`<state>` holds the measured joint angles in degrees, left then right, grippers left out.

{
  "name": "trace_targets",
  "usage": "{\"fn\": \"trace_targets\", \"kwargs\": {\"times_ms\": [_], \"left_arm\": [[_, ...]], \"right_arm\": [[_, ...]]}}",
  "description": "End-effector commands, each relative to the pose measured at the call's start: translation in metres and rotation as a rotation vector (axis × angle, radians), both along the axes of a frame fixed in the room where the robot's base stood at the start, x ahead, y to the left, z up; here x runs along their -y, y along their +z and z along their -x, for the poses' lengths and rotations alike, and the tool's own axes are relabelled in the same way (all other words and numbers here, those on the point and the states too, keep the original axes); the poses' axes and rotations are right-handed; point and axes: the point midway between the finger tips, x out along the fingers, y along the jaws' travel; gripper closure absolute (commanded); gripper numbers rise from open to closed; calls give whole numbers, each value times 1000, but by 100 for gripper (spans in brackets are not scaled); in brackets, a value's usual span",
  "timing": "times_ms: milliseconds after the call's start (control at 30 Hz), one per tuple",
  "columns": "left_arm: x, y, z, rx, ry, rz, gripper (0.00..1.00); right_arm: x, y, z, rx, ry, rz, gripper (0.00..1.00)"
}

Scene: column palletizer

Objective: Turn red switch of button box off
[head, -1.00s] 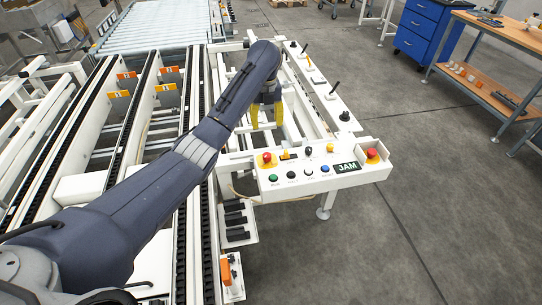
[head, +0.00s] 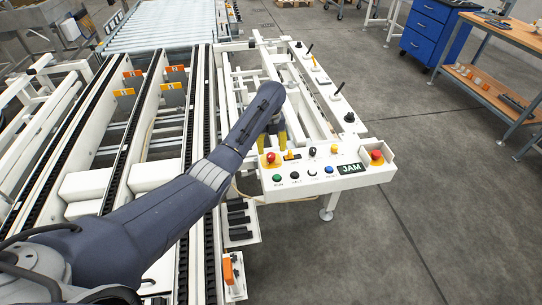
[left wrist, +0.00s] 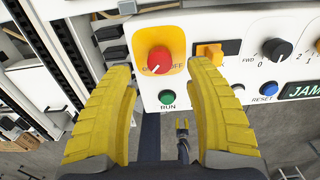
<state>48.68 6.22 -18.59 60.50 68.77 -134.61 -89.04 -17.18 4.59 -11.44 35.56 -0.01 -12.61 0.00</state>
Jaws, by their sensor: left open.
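The white button box (head: 300,187) stands at the right end of the conveyor frame. Its red switch (head: 270,157) sits on a yellow plate at the left of the panel. In the left wrist view the red switch (left wrist: 159,60) is a round knob with a white pointer mark, and "OFF" shows at its right; the other label is partly hidden. My left gripper (head: 277,144) is close behind the box, near the switch. In the left wrist view my left gripper (left wrist: 165,82) has its yellow fingers spread, with the switch between and beyond them, apparently untouched. My right gripper is not in view.
A green RUN button (left wrist: 167,97) lies just below the switch. An orange switch (left wrist: 209,54), a black selector knob (left wrist: 277,49) and a blue RESET button (left wrist: 268,89) are to the right. A red mushroom button (head: 376,155) sits at the box's right end.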

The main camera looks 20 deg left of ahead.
Motion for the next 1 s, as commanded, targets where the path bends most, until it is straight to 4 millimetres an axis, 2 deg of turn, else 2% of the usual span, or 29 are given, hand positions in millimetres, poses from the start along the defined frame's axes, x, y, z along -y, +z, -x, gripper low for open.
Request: {"fn": "trace_targets", "kwargs": {"times_ms": [100, 333, 533, 867, 1000], "left_arm": [[-1, -19, 1, -3, 2, -2, 46], [0, -41, 0, -2, 2, 0, 46], [0, -49, 0, 0, 1, -1, 46], [0, -50, 0, 0, 1, -1, 44], [0, -50, 0, 0, 1, -1, 60]], "right_arm": [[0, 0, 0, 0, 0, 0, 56], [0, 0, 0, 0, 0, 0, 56], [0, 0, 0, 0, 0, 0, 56], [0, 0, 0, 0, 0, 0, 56], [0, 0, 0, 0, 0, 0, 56]]}}
